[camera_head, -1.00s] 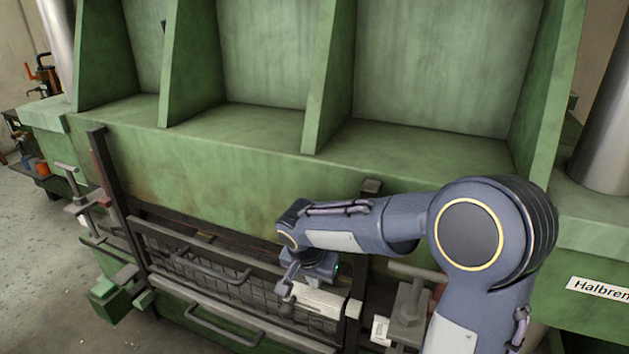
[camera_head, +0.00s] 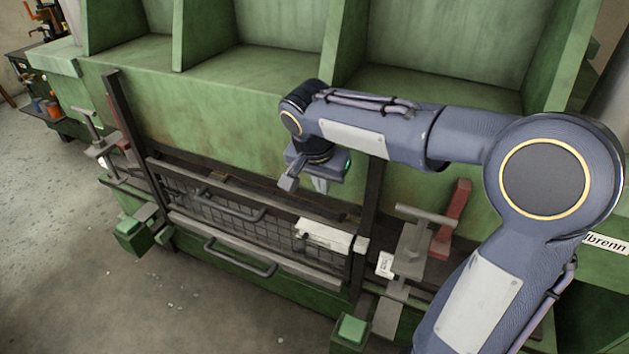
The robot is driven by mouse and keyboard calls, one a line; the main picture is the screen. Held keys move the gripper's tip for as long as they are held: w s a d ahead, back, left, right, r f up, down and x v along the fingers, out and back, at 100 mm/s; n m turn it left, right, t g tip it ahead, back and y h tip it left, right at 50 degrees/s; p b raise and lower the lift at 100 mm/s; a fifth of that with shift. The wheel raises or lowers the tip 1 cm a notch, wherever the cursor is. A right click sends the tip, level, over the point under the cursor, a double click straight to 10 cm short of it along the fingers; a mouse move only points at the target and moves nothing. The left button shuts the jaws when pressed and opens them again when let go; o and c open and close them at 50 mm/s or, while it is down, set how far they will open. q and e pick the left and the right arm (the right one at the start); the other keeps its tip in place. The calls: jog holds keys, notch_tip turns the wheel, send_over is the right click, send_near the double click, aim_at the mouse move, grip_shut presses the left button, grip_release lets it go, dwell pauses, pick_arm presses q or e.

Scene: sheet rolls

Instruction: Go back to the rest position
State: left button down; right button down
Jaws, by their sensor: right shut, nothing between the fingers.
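My right arm reaches in from the lower right. My right gripper (camera_head: 304,180) is shut and empty, pointing down in front of the green machine (camera_head: 220,110). In the picture it lies above the white box-like part (camera_head: 325,236) on the barred mesh guard (camera_head: 225,212), apart from it. My left gripper is not in view.
The guard has dark bar handles (camera_head: 240,262) and upright dark posts at both sides. A red lever and grey clamp parts (camera_head: 412,245) stand to the right of the guard. Grey floor (camera_head: 60,240) is clear at the left. A cluttered bench (camera_head: 40,95) stands at the far left.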

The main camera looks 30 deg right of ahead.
jog(key=s+a+r+n+t+y+p, duration=0.1)
jog(key=s+a+n+y+p, duration=0.1)
jog(key=s, duration=0.5)
jog(key=s+a+r+n+t+y+p, duration=0.1)
jog(key=s+a+n+y+p, duration=0.1)
jog(key=s+n, duration=0.2)
jog(key=s+a+n+t+y+p, duration=0.1)
jog(key=s+a+n+y+p, duration=0.1)
jog(key=s, duration=0.8)
jog(key=shift+r+n+p, duration=0.4)
jog(key=shift+p, duration=0.15)
jog(key=shift+s, duration=0.1)
